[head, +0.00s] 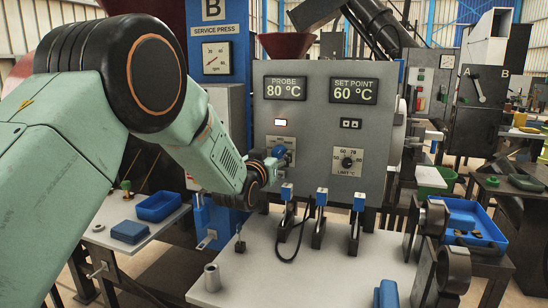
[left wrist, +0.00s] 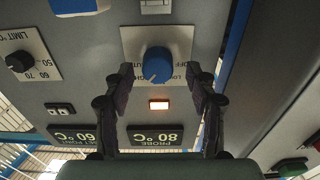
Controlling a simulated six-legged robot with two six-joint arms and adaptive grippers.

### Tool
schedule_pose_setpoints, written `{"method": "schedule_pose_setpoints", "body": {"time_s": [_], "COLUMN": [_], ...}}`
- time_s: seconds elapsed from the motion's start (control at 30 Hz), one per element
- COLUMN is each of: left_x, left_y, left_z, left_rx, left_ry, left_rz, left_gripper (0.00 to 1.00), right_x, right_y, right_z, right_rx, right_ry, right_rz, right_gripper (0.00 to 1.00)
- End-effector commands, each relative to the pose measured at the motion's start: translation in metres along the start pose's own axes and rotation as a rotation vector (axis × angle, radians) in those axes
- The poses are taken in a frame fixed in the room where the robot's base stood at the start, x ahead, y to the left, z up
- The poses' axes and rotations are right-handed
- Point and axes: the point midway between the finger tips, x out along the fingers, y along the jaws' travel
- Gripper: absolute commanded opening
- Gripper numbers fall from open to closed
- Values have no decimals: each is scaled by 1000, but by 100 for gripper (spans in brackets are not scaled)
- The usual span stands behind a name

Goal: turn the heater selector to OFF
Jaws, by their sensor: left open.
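The heater selector is a blue knob (left wrist: 157,64) on a pale plate marked OFF, LOW and another partly hidden word. In the head view the selector (head: 280,151) is on the grey panel (head: 325,115), partly covered by my gripper. My left gripper (left wrist: 159,76) is open, with one dark finger on each side of the knob in the wrist view and gaps between. In the head view my left gripper (head: 266,163) is right at the knob. I cannot tell its exact depth or the knob's pointer direction. My right gripper is not in view.
The probe display (head: 286,88) reads 80 °C and the set point display (head: 353,90) reads 60 °C. A lamp (head: 281,122) glows above the selector. A black limit dial (head: 347,161) is to the right. Blue-topped levers (head: 321,198) stand below the panel.

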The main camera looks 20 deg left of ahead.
Motion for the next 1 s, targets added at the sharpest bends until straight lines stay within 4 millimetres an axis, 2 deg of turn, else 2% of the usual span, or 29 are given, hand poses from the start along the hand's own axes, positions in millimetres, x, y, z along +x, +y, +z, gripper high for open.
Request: {"method": "schedule_pose_setpoints", "body": {"time_s": [0.3, 0.9, 1.0], "left_x": [3, 2, 2], "left_y": [0, 0, 0], "left_z": [1, 1, 1], "left_rx": [0, 1, -1], "left_ry": [-1, -2, -2], "left_rz": [0, 1, 0], "left_gripper": [55, 4, 2], "right_x": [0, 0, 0], "right_y": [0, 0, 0], "right_z": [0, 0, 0], "right_rx": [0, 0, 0], "right_ry": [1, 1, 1], "right_rz": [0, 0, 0], "right_gripper": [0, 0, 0]}}
